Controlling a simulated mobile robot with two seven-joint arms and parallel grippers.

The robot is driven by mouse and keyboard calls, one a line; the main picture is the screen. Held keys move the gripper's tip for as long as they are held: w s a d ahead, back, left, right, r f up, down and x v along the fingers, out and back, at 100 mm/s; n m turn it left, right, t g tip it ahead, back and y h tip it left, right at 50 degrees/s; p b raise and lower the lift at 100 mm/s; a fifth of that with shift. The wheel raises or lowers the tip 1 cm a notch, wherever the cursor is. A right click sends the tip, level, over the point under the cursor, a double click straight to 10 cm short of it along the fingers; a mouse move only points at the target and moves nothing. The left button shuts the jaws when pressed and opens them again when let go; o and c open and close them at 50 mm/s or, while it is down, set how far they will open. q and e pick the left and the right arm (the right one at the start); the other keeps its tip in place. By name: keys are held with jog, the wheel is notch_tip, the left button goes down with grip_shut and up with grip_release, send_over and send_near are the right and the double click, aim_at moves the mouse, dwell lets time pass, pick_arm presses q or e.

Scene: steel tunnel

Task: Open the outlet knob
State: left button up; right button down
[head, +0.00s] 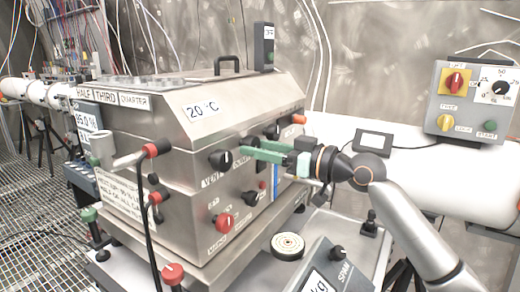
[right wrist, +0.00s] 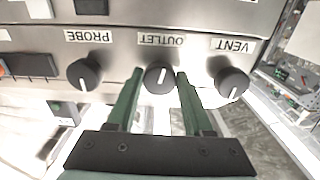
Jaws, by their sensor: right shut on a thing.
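The outlet knob (right wrist: 160,77) is a round black knob with a white pointer line, under the OUTLET label on a steel box (head: 200,125). In the right wrist view the labels appear upside down and the pointer stands nearly upright. My right gripper (right wrist: 160,74) has its two green fingers on either side of this knob, shut on it. In the head view the right gripper (head: 245,148) reaches the box front from the right, and its fingers largely hide the outlet knob. My left gripper is not in view.
The vent knob (right wrist: 231,82) and the probe knob (right wrist: 84,74) sit close on either side. A red knob (head: 224,222) is lower on the box front. A scale (head: 325,265) and a round dish (head: 287,245) stand below my right arm. A control box (head: 470,100) is at right.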

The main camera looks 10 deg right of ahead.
jog(key=shift+c, duration=1.5)
grip_release()
pick_arm(q)
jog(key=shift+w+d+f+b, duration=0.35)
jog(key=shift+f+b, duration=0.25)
jog(key=shift+b, duration=0.55)
pick_arm(e)
jog(key=v, duration=1.2)
jog(key=shift+s+d, duration=0.15)
jog(key=shift+s, duration=0.05)
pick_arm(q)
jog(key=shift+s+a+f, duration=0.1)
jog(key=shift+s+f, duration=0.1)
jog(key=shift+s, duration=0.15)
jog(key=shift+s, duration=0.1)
